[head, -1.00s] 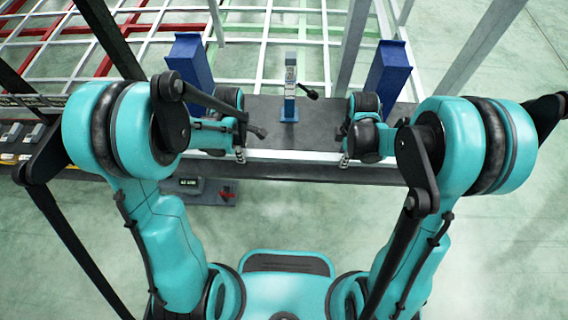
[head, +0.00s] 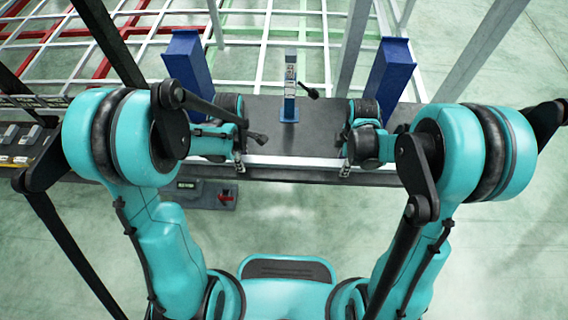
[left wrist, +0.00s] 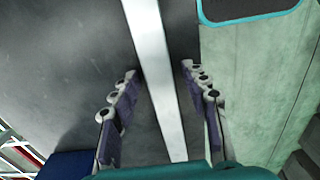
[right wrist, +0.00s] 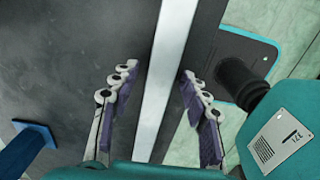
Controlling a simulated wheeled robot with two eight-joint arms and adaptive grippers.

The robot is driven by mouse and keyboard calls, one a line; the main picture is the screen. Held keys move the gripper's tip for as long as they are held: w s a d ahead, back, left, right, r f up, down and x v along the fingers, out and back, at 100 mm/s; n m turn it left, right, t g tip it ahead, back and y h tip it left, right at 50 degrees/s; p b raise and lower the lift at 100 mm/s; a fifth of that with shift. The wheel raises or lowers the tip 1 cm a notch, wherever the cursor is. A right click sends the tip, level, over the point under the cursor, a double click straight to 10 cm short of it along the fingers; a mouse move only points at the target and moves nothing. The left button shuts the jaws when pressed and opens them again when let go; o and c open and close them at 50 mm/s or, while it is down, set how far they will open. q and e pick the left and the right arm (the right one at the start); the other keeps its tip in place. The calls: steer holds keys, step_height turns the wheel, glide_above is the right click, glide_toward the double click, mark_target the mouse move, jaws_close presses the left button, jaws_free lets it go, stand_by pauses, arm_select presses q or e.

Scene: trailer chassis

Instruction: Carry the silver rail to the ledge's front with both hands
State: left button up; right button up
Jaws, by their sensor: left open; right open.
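The silver rail (head: 290,161) lies along the front of the dark ledge (head: 265,112), running left to right in the head view. My left gripper (head: 240,166) is over the rail's left part, and my right gripper (head: 345,170) is over its right part. In the left wrist view the rail (left wrist: 155,75) passes between the open fingers of my left gripper (left wrist: 158,72), with gaps on both sides. In the right wrist view the rail (right wrist: 167,70) passes between the open fingers of my right gripper (right wrist: 160,72). The rail's ends are hidden by my arms.
Two blue posts (head: 188,70) (head: 391,75) stand on the ledge, with a small blue clamp stand (head: 289,100) between them. A white and red frame (head: 260,30) lies behind. A box with a red part (head: 225,197) sits below the ledge at front left.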

steer(key=shift+r, duration=0.25)
arm_select(q)
step_height(320, 180, up, 12)
arm_select(e)
step_height(320, 180, up, 12)
steer(key=shift+f, duration=0.25)
arm_select(q)
steer(key=shift+f, duration=0.1)
stand_by(0.3)
